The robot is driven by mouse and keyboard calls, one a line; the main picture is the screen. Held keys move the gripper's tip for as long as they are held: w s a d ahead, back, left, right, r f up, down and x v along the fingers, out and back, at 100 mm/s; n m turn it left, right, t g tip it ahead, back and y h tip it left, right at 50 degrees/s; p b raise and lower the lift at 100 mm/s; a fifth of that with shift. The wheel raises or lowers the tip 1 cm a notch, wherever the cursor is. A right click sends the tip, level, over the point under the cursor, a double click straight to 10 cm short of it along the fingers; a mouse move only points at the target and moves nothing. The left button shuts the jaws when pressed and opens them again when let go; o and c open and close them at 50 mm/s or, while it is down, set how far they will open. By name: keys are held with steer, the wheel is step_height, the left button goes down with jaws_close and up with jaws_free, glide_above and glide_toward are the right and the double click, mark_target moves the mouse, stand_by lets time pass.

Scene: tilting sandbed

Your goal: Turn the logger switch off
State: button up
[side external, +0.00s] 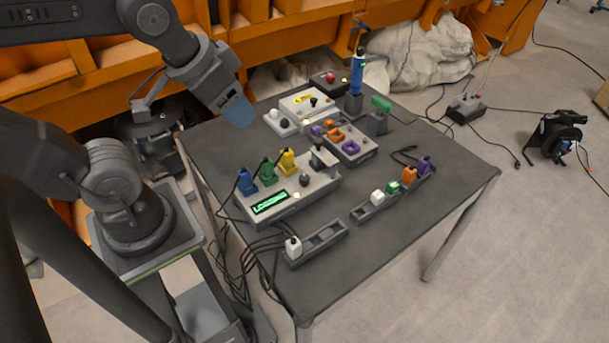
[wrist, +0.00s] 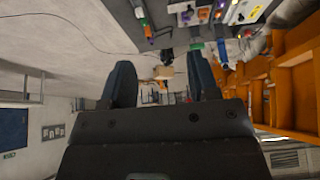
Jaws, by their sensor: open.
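The grey box with a green display (side external: 270,202), which looks like the logger, sits near the table's left edge. Blue (side external: 246,182), green (side external: 267,172) and yellow (side external: 287,161) plugs stand along its back. A small dark knob (side external: 304,180) and a white button (side external: 296,195) are on its top; I cannot tell which part is the switch or its position. My gripper (side external: 238,110) hangs above the table's back left corner, well apart from the box. In the wrist view my gripper (wrist: 163,78) is open, with nothing between its fingers.
A white box with a yellow label (side external: 300,99), a red-button box (side external: 326,80) and an upright blue tool (side external: 356,75) stand at the back. A rack holds a white plug (side external: 293,247) in front. Cables run off the left edge. The table's front right (side external: 440,215) is clear.

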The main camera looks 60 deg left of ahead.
steer(key=w+a+f+m+g, duration=0.25)
steer(key=w+f+m, duration=0.2)
steer(key=w, duration=0.55)
steer(key=m+g, duration=0.3)
glide_toward(304, 177)
step_height(304, 177, down, 9)
steer(key=shift+w+f, duration=0.1)
steer(key=shift+f, duration=0.1)
steer(key=c, duration=0.9)
steer(key=shift+c, duration=0.2)
